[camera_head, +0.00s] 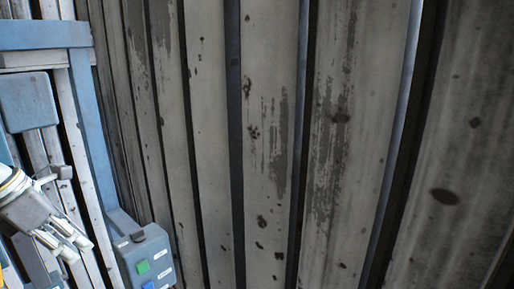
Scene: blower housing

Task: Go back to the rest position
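My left gripper (78,249) is at the lower left of the head view, with its arm coming in from the left edge. Its pale grey fingers point down and to the right. Nothing shows held at its tips, but the gap between them is too small to judge. It hangs left of a blue-grey control box (146,258), apart from it in the picture. My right gripper is not in view.
The control box has a green button and a blue button. A blue frame (88,130) with a blue-grey panel (27,101) stands at the left. A worn, ribbed metal wall (270,130) fills the middle and right.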

